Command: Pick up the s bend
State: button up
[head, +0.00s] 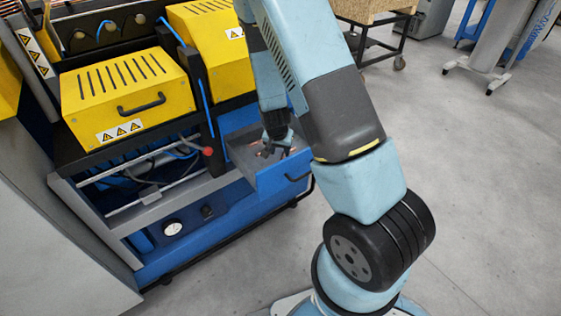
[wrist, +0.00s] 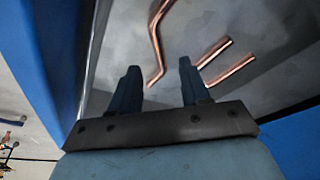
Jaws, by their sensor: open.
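Several copper tubes lie in a grey-floored blue tray. In the wrist view, a bent copper tube with an S-like shape (wrist: 155,40) runs from the top edge down to just ahead of my gripper (wrist: 160,82). Two more copper pieces (wrist: 222,62) lie to its right, and their full shapes cannot be told.
The tray's blue wall (wrist: 52,50) runs close along the left in the wrist view. A blue machine with yellow covers (head: 128,95) stands to the left of the tray in the head view, with a red knob (head: 208,151) nearby. Grey floor (head: 470,190) is open at right.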

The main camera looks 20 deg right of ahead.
aim_at(281, 157)
jog(key=shift+x, duration=2.55)
jog(key=shift+s, duration=0.15)
jog(key=shift+c, duration=0.3)
grip_shut()
